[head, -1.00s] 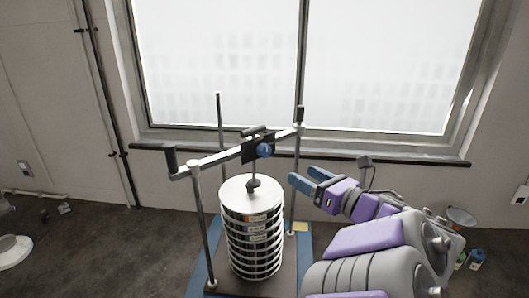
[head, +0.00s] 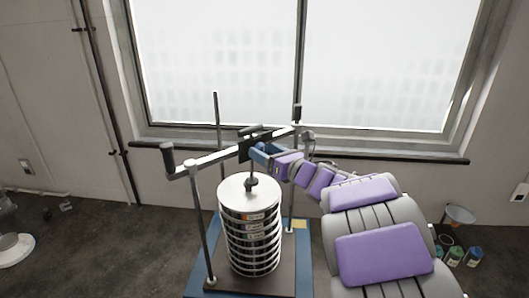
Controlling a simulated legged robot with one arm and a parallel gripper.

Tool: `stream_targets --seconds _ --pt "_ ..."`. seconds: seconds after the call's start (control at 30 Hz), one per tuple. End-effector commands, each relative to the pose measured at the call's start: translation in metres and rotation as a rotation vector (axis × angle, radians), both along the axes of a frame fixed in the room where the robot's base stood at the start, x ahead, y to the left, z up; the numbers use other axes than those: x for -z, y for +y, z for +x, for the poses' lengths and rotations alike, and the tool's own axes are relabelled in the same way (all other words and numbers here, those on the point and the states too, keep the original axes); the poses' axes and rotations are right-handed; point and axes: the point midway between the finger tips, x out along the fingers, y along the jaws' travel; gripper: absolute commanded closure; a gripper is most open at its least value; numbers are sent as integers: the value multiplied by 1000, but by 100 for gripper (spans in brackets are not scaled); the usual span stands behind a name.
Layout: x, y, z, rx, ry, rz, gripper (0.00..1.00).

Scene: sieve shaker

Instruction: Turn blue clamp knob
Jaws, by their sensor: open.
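The blue clamp knob sits on the dark clamp block (head: 244,150) in the middle of the shaker's crossbar (head: 208,160). My gripper (head: 262,153) is at the right side of this block with its blue fingers open. The fingers overlap the knob's place and hide most or all of it. I cannot tell whether they touch the knob. A stack of round silver sieves (head: 252,232) stands upright below the crossbar, with a small dark fitting (head: 250,184) on its lid.
Thin upright rods (head: 206,235) carry the crossbar above a dark base on a blue mat (head: 303,262). A black handle (head: 168,156) sticks up at the crossbar's left end. A window sill (head: 400,158) runs behind. Bottles (head: 473,257) stand at the lower right.

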Motion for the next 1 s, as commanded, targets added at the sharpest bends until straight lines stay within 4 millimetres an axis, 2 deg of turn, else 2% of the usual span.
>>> stream_targets --seconds 0.3,0.87,1.0 --pt "2 7 1 -1 1 -4 33" --pt "1 6 1 0 1 -4 86" --pt "1 6 1 1 0 -3 89"
